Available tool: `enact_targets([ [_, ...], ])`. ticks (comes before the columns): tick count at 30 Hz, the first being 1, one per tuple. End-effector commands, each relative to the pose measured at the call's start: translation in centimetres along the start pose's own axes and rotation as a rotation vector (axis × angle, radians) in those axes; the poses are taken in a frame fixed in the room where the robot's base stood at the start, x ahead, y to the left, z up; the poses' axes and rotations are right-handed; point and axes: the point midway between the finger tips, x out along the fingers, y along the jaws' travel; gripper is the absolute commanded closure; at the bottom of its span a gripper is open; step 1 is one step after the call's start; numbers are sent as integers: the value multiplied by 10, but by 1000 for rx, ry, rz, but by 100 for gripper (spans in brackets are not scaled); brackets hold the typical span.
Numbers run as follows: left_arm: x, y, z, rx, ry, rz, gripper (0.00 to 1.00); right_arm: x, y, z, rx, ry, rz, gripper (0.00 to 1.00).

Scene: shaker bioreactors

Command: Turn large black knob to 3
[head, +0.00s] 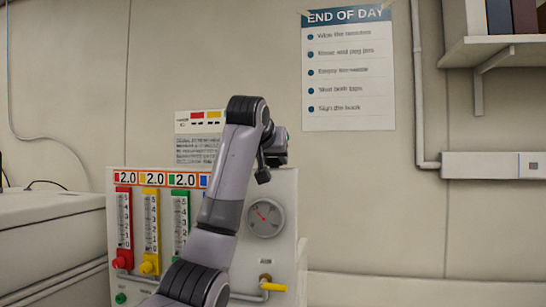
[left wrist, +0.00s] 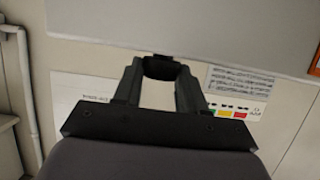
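The control panel (head: 290,200) has red, yellow and green flow columns with a red knob (head: 123,259), a yellow knob (head: 149,263) and a green knob (head: 121,298). The three displays above the columns read 2.0. My left gripper (head: 263,176) is in front of the panel's upper right, above the gauge, pointing down. My right gripper is out of view.
A round gauge (head: 264,217) with a red needle sits on the panel's right side. Below it is a yellow valve handle (head: 273,287) on a pipe. A label sheet (head: 197,150) and a poster (head: 348,70) hang on the wall. A grey cabinet (head: 50,245) stands at left.

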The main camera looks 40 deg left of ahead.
Motion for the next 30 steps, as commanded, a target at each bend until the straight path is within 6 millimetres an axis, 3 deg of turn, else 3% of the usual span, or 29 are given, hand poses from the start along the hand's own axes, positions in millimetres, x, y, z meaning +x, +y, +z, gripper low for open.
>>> enact_targets([
  [14, 0, -2, 0, 31, 1, 77, 89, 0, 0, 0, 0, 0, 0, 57],
  [30, 2, -9, -2, 205, 1, 506, 89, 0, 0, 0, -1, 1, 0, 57],
])
